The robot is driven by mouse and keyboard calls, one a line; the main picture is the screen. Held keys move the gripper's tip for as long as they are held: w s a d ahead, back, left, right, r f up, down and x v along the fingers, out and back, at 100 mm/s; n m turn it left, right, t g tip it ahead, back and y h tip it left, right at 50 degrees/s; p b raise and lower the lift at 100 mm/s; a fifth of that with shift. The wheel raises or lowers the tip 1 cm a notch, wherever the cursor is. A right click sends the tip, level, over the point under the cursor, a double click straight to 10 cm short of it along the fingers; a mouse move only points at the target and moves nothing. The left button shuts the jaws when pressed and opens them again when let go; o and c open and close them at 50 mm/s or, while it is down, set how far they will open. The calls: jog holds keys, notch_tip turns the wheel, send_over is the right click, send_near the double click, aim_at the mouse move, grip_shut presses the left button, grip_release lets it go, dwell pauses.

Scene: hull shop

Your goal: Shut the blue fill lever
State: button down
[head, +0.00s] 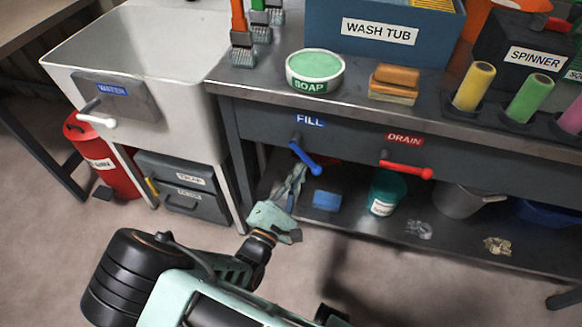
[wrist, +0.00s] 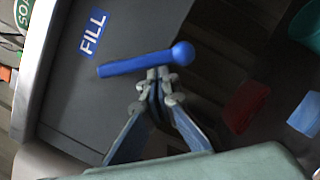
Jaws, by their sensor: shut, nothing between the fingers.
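The blue fill lever (head: 305,158) sits on the dark front panel of the bench, under the blue FILL label (head: 310,121). In the head view it slants down to the right and ends in a round knob. In the wrist view the lever (wrist: 135,64) crosses the middle, its knob (wrist: 183,53) on the right. My gripper (head: 297,172) is shut and empty, just below the lever in the head view. In the wrist view my gripper's fingertips (wrist: 159,76) are at the lever's edge, near the knob; I cannot tell whether they touch it.
The red drain lever (head: 406,170) sticks out to the right of the blue one. A blue sponge (head: 326,200), a teal bucket (head: 384,192) and a grey bucket (head: 463,200) stand on the lower shelf. The white sink (head: 165,45) with its water lever (head: 97,119) is at left.

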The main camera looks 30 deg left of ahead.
jog(key=n, duration=0.1)
jog(key=d+n+p, duration=0.1)
jog(key=r+n+y, duration=0.1)
jog(key=shift+w+d+r+p, duration=0.1)
jog(key=shift+w+d+p, duration=0.15)
jog(key=shift+d+p, duration=0.15)
jog(key=n+y+p, duration=0.1)
jog(key=n, duration=0.1)
jog(key=d+r+n+p, duration=0.1)
jog(key=n, duration=0.2)
jog(key=d+r+n+y+p, duration=0.1)
jog(key=n+p, duration=0.1)
jog(key=shift+w+d+r+y, duration=0.1)
jog(key=shift+w+r+y, duration=0.1)
jog(key=shift+w+y, duration=0.1)
jog(key=shift+d+r+n+p, duration=0.15)
jog(key=shift+r+n+p, duration=0.15)
jog(key=shift+p, duration=0.15)
jog(key=shift+d, duration=0.1)
jog(key=b, duration=0.3)
send_near(317, 166)
jog(key=s+d, duration=0.1)
jog(key=s, duration=0.2)
jog(key=shift+w+d+f, duration=0.1)
jog(key=shift+f, duration=0.35)
